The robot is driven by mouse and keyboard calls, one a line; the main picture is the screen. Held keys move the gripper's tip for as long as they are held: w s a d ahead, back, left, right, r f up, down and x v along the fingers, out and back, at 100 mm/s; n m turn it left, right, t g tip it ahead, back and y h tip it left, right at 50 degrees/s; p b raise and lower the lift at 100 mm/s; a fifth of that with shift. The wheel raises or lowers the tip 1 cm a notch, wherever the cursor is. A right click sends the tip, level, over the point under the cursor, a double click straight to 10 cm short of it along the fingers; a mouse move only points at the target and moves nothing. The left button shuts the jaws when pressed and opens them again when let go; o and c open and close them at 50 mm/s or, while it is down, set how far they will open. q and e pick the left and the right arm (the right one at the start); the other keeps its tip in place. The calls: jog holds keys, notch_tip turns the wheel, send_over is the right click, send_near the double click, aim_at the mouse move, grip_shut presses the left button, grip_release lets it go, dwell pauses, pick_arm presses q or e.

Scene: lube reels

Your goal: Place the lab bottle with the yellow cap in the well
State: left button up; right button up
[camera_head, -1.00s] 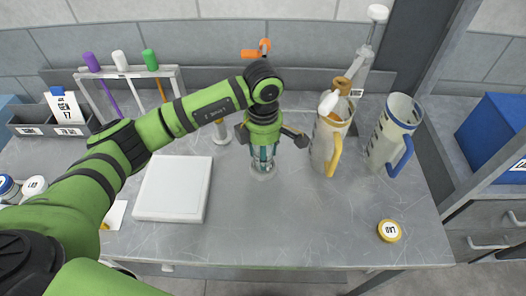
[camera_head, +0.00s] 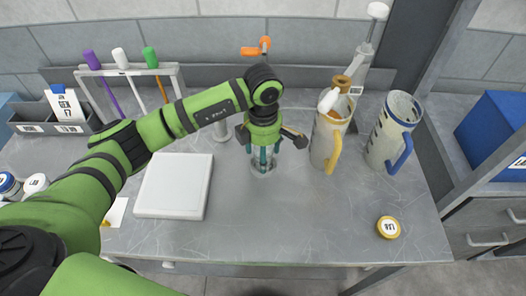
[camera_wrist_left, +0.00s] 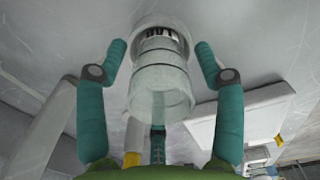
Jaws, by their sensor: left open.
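A clear bottle (camera_head: 263,166) stands upright on the grey bench, below my left gripper (camera_head: 263,153). In the left wrist view the bottle (camera_wrist_left: 163,95) shows no cap on its near end, and a dark-marked label is near its base. A pale round rim (camera_wrist_left: 139,27) surrounds the base; I cannot tell how deep the bottle sits in it. The left gripper (camera_wrist_left: 160,62) is open, its teal fingers on either side of the bottle with gaps. A yellow cap with a white label (camera_head: 388,228) lies apart at the bench's front right. My right gripper is not in view.
Two pitchers, one with a yellow handle (camera_head: 325,143) and one with a blue handle (camera_head: 388,138), stand to the right. A white flat box (camera_head: 173,184) lies to the left. A rack of coloured-handled tools (camera_head: 134,72) stands behind. The bench's front middle is clear.

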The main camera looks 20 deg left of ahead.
pick_arm(q)
notch_tip(320, 180, up, 12)
jog(key=b, duration=0.3)
jog(key=shift+b, duration=0.35)
